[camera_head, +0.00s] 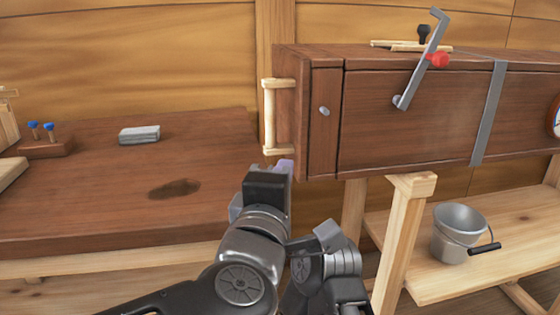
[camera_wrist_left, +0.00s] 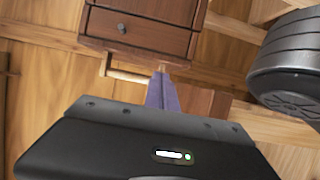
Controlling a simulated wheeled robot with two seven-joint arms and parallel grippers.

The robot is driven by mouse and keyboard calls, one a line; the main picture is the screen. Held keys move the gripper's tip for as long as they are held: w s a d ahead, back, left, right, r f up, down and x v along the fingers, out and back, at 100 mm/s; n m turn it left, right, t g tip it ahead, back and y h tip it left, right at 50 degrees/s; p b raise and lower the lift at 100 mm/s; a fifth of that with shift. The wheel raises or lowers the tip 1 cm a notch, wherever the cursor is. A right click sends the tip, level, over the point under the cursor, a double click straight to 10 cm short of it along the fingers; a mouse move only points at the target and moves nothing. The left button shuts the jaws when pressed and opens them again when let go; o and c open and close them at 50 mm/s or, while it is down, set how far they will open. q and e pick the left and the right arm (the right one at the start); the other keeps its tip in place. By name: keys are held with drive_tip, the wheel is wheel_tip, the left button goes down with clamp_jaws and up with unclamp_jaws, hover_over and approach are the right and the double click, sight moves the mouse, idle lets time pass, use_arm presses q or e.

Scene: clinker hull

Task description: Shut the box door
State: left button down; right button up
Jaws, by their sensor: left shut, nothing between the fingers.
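The box (camera_head: 420,120) is a long dark wooden case at the right, with a grey metal strap around it. Its left end carries the door (camera_head: 286,120) with a pale wooden bar handle (camera_head: 268,118). I cannot tell how far the door stands from the box. My left gripper (camera_head: 285,166) is shut and empty, its purple fingertips just below the handle's lower end. In the left wrist view the shut fingers (camera_wrist_left: 163,90) point toward the box's lower edge, beside the handle (camera_wrist_left: 130,75); contact is not clear.
A grey crank lever (camera_head: 420,60) with a red knob is on the box front. A dark wooden bench (camera_head: 90,190) at the left holds a grey block (camera_head: 139,134). A metal bucket (camera_head: 455,232) stands on a low shelf under the box.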

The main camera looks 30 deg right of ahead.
use_arm(q)
drive_tip(key=s, duration=0.5)
drive_tip(key=shift+a+r+p, duration=0.1)
drive_tip(key=shift+a+p, duration=0.15)
drive_tip(key=shift+p, duration=0.1)
